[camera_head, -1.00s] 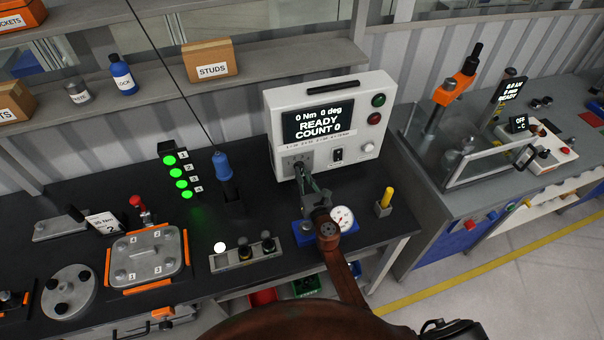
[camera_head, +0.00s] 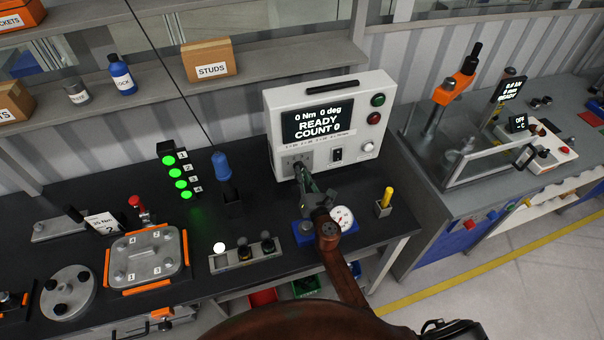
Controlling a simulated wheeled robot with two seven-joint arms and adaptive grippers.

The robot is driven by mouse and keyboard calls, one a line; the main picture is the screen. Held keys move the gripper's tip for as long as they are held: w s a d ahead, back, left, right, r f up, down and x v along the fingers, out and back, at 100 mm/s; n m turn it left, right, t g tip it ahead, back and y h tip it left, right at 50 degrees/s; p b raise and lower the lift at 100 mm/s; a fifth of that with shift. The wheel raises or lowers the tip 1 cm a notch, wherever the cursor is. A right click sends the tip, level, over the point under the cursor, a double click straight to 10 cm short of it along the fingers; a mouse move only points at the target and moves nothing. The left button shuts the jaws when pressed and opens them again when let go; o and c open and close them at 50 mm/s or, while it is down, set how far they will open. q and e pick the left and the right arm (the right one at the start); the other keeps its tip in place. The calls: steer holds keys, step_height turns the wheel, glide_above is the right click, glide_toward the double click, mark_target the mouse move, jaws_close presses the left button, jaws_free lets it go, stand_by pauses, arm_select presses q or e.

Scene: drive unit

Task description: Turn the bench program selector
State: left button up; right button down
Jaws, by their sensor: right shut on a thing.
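The white controller box (camera_head: 350,100) stands at the back of the black bench. Its screen (camera_head: 317,121) reads 0 Nm, 0 deg, READY, COUNT 0. The program selector sits on the grey plate (camera_head: 288,163) at the box's lower left, under a row of small printed labels. My right gripper (camera_head: 301,172) reaches up to this plate and is shut on the selector knob, which the fingers mostly hide. I cannot read the selector's position. My left gripper is not in view.
A blue-based gauge (camera_head: 342,218) stands close to my right wrist. A yellow-handled tool (camera_head: 387,196) is to the right, a blue-handled driver (camera_head: 222,168) and green numbered lights (camera_head: 173,171) to the left. A clamped cover (camera_head: 146,258) lies further left.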

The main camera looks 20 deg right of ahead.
steer(key=c, duration=2)
jaws_free()
steer(key=shift+o, duration=0.2)
steer(key=s, duration=1.2)
steer(key=shift+d, duration=0.25)
